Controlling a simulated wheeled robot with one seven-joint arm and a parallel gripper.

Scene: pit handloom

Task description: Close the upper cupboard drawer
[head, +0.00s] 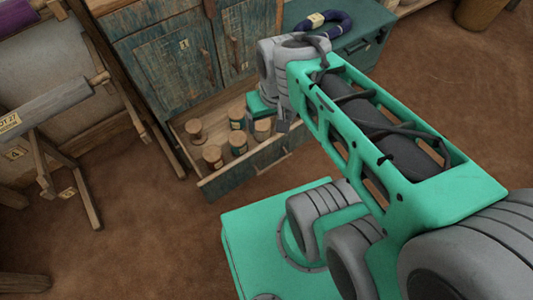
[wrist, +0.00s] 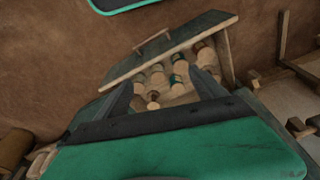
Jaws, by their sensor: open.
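The cupboard (head: 160,62) has worn blue-green doors and stands at the upper middle of the head view. A drawer (head: 232,180) below the doors is pulled out, with several wooden-topped spools or jars inside. In the wrist view the drawer front (wrist: 165,52) runs slantwise with its handle (wrist: 153,40) on the outer face. My gripper (head: 281,122) is over the drawer's right part in the head view, partly hidden by my arm. In the wrist view its two dark fingers (wrist: 163,78) are apart, with the drawer and its contents showing between them. I see no contact with the drawer front.
A wooden loom frame (head: 45,108) with a grey roller stands left of the drawer. A blue-green chest (head: 375,20) with a dark blue ring-shaped bundle (head: 320,23) stands right of the cupboard. Brown floor (head: 150,240) is open in front of the drawer.

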